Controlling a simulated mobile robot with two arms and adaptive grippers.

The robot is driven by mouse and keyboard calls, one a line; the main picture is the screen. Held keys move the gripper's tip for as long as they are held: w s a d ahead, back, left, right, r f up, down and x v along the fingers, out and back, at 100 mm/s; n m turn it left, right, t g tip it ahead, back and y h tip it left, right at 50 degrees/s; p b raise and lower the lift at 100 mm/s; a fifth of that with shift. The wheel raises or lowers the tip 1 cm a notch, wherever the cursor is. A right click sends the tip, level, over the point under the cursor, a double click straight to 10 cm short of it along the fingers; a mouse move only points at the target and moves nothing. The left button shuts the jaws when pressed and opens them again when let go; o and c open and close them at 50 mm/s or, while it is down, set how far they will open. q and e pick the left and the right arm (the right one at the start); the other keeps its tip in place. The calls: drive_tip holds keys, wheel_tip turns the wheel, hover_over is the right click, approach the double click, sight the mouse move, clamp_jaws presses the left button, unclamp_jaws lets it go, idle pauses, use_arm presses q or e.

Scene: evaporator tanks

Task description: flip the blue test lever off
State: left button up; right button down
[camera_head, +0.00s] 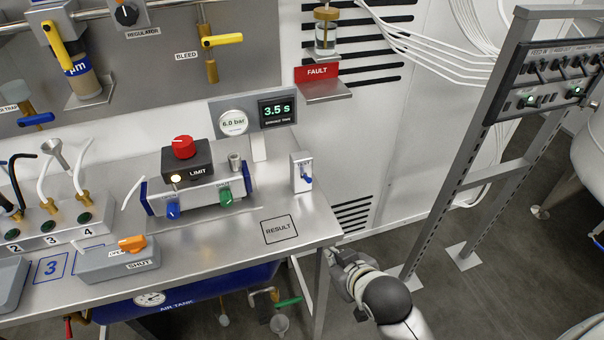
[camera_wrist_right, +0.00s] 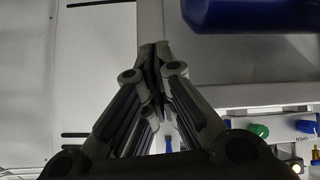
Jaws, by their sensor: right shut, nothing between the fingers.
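The blue test lever (camera_head: 308,181) is on the front of a small white box (camera_head: 299,161) marked TEST, near the right end of the steel bench. Its blue tip sits low on the box; its exact tilt is too small to tell. My right gripper (camera_head: 333,257) is beside the bench's front right corner, lower than and in front of the lever, apart from it. In the right wrist view the fingers (camera_wrist_right: 155,50) are shut and empty. A small blue piece, apparently the lever (camera_wrist_right: 168,143), shows between the finger links there. My left gripper is not in view.
The bench (camera_head: 240,262) has a bare RESULT square (camera_head: 279,229) in front of the lever. A valve block (camera_head: 190,195) with blue and green knobs stands left of it. A blue air tank (camera_head: 200,290) hangs below. A metal rack (camera_head: 455,160) stands to the right.

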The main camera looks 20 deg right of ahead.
drive_tip(key=w+a+r+t, duration=0.1)
drive_tip(key=w+r+t, duration=0.2)
drive_tip(key=r, duration=0.6)
drive_tip(key=w+a+r+t+y, duration=0.1)
drive_tip(key=w+r+t, duration=0.2)
drive_tip(key=r, duration=0.7)
drive_tip(key=shift+w+r+n+t, duration=0.2)
drive_tip(key=shift+w+n+t, duration=0.2)
drive_tip(key=shift+w, duration=0.25)
drive_tip(key=shift+w, duration=0.1)
drive_tip(key=p, duration=0.1)
hover_over(306, 178)
drive_tip(key=f, duration=0.3)
drive_tip(key=s+f, duration=0.1)
drive_tip(key=f, duration=0.1)
drive_tip(key=shift+p, duration=0.3)
drive_tip(key=shift+w+f, duration=0.1)
